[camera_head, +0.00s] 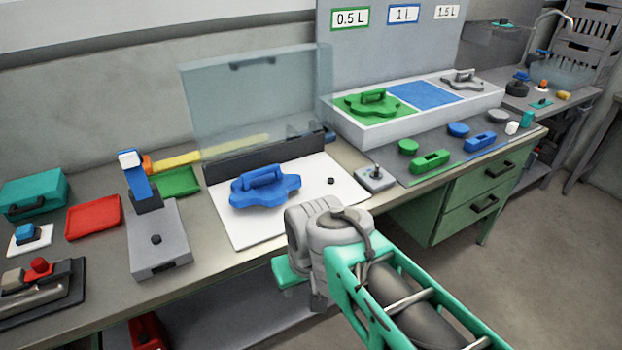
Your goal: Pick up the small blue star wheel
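A blue lobed star wheel with a bar handle on top (265,188) lies flat on a white board (245,236) in the middle of the bench. A smaller round blue piece (458,130) lies on the dark mat at the right; its outline is too small to tell whether it is a star. My arm reaches in from the lower right, and its grey end joint is at the bench's front edge, right of and nearer than the blue star wheel. Nothing is seen touching either blue piece.
A raised clear cover (258,100) stands behind the white board. A white stand (352,133) holds a green star wheel (373,103), a bare blue pad (424,94) and a grey wheel (463,79). A grey device (160,240) and red tray (93,217) are left.

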